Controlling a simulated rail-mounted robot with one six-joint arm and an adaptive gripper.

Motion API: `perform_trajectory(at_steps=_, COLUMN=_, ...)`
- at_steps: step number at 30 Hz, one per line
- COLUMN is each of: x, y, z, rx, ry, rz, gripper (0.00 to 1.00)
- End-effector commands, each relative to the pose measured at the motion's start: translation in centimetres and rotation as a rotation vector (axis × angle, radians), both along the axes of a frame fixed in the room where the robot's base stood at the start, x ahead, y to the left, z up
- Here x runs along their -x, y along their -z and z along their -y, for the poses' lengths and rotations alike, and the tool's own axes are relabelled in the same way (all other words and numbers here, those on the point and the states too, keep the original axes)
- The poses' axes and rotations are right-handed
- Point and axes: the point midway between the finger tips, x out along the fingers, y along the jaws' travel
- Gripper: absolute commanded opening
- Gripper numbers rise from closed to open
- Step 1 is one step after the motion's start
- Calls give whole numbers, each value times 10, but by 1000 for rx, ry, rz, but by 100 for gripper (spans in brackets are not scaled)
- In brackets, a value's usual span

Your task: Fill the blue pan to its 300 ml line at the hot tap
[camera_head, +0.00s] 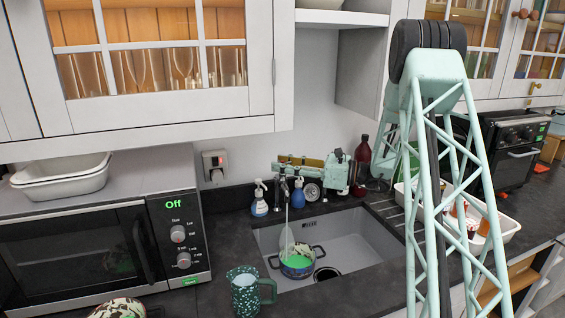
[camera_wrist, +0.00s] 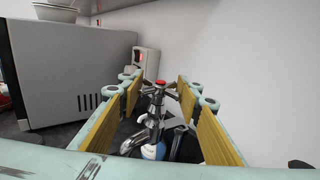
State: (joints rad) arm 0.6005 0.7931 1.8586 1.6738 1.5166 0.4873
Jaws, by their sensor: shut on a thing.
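The pan (camera_head: 298,271) stands in the sink under the tap, dark-rimmed with two small handles and bright green inside. A pale, translucent streak runs from the tap down to it. I cannot read any level line. My gripper (camera_head: 283,167) is at the tap behind the sink. In the wrist view my gripper (camera_wrist: 160,88) has its yellow pads either side of the chrome tap's (camera_wrist: 157,105) red-topped handle and is shut on it. The spout points down towards the camera. In the head view the tap (camera_head: 285,186) is partly hidden by my gripper.
A speckled green mug (camera_head: 246,292) stands on the counter left of the sink (camera_head: 372,240). Soap bottles (camera_head: 259,203) stand behind the sink. A microwave (camera_head: 90,245) fills the left counter, and a white tray (camera_head: 507,226) lies right. Glazed cabinets (camera_head: 150,65) hang above.

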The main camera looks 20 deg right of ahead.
Motion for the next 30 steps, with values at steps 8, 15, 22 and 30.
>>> perform_trajectory(at_steps=8, x=0, y=-1, z=0, rx=0, ry=-59, rz=0, gripper=21)
perform_trajectory(at_steps=15, x=0, y=-1, z=0, rx=0, ry=-60, rz=0, gripper=21)
perform_trajectory(at_steps=22, x=0, y=0, z=0, rx=0, ry=-60, rz=0, gripper=46)
perform_trajectory(at_steps=30, x=0, y=0, z=0, rx=0, ry=-60, rz=0, gripper=46)
